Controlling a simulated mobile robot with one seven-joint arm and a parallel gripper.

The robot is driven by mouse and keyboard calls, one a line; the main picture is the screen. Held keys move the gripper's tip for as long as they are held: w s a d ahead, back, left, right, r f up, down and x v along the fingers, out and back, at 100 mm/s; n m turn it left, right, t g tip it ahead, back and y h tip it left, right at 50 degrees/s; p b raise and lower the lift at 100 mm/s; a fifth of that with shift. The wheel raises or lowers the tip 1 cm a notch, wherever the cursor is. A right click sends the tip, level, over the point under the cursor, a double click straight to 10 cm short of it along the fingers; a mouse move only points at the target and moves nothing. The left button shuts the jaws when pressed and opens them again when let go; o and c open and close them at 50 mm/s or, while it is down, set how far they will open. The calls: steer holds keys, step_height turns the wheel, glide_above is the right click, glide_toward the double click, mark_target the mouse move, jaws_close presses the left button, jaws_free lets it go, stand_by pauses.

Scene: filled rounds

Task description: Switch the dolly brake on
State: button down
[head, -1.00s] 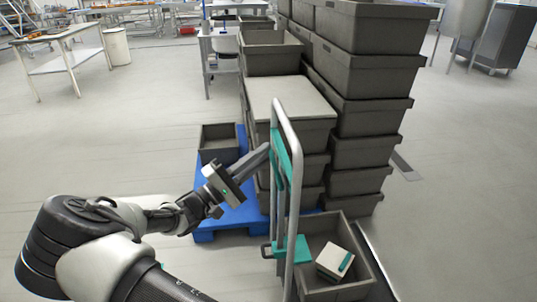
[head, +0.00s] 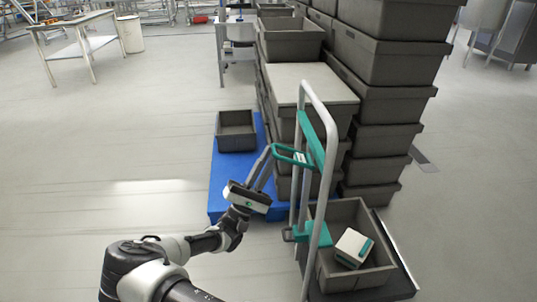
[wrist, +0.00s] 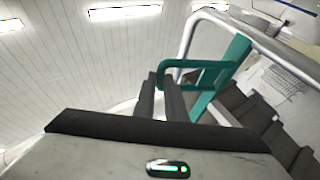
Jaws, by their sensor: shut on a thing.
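The dolly has a grey tube push handle (head: 332,165) with a teal upright panel (head: 312,138). The brake lever (head: 290,148) is a teal loop sticking out from the handle towards my gripper. It also shows in the wrist view (wrist: 195,64), standing out to the left from the teal panel. My gripper (head: 268,151) is shut on the outer end of the lever. In the wrist view its fingertips (wrist: 165,80) meet the loop's left end, which they partly hide. The dolly's wheels are not in view.
A grey crate (head: 322,279) on the dolly holds a white box with a teal strip (head: 353,247). Behind stand tall crate stacks (head: 385,100) and a blue pallet (head: 221,180) with a small crate (head: 237,131).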

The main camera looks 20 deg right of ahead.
steer(key=shift+s+d+f+b, duration=0.1)
steer(key=shift+d+f+b, duration=0.15)
steer(key=shift+f, duration=0.6)
steer(key=shift+s+d+f+b, duration=0.1)
steer(key=shift+d+f, duration=0.1)
steer(key=shift+f, duration=0.65)
steer(key=c, duration=1.8)
jaws_free()
steer(key=shift+d, duration=0.3)
steer(key=shift+a, duration=0.1)
steer(key=v, duration=1.7)
steer(key=shift+a, duration=0.45)
